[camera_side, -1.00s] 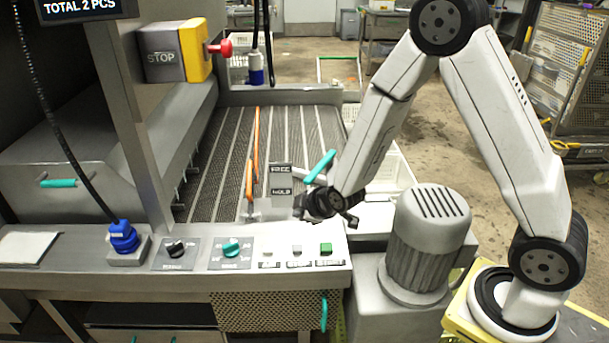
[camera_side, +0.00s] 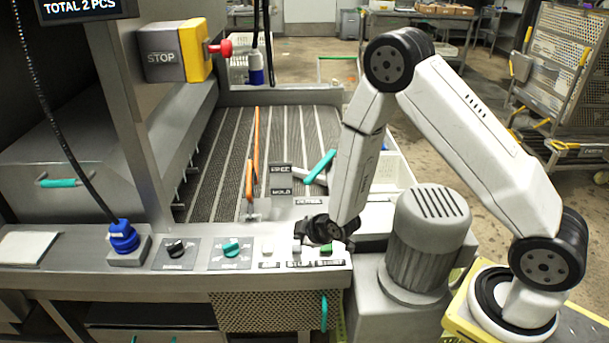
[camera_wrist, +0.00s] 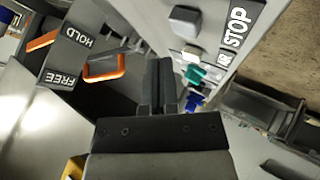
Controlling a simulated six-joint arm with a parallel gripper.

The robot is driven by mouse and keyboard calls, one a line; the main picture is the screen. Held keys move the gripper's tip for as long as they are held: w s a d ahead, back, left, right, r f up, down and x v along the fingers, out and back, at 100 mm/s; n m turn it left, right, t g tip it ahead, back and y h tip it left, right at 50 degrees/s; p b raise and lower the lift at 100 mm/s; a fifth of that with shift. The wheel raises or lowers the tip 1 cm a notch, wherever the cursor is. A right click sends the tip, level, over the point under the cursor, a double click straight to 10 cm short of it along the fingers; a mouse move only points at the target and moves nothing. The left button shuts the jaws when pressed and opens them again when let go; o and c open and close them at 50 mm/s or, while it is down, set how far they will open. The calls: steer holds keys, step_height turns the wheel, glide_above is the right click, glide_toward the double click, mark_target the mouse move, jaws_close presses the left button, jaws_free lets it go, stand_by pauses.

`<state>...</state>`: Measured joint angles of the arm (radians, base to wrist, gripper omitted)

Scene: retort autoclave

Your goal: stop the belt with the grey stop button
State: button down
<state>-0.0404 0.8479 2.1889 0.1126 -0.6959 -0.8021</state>
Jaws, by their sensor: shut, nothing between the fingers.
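The grey stop button (camera_side: 297,250) is on the front control panel (camera_side: 200,258), between a white button (camera_side: 267,249) and a green button (camera_side: 326,249). In the wrist view the grey button (camera_wrist: 185,21) stands beside a "STOP" label (camera_wrist: 238,25), above the fingertips in the picture. My gripper (camera_side: 298,238) is low over the panel by the grey button and partly overlaps it in the side view. Its fingers (camera_wrist: 163,68) are shut with nothing between them. I cannot tell whether they touch the button. The belt (camera_side: 225,150) lies behind the panel.
A teal knob (camera_side: 231,248), black knob (camera_side: 176,249) and blue plug (camera_side: 123,237) are along the panel. An orange-handled lever (camera_side: 249,180) and FREE/HOLD plate (camera_side: 281,180) stand behind it. A grey motor (camera_side: 432,235) is to the right. A red emergency stop (camera_side: 220,47) is above left.

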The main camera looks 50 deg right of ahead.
mark_target(295, 244)
steer(key=shift+f, duration=0.6)
steer(key=shift+f, duration=0.15)
stand_by(1.7)
steer(key=shift+f, duration=0.3)
steer(key=shift+f, duration=0.5)
stand_by(1.3)
steer(key=shift+r, duration=0.95)
steer(key=shift+r, duration=2.5)
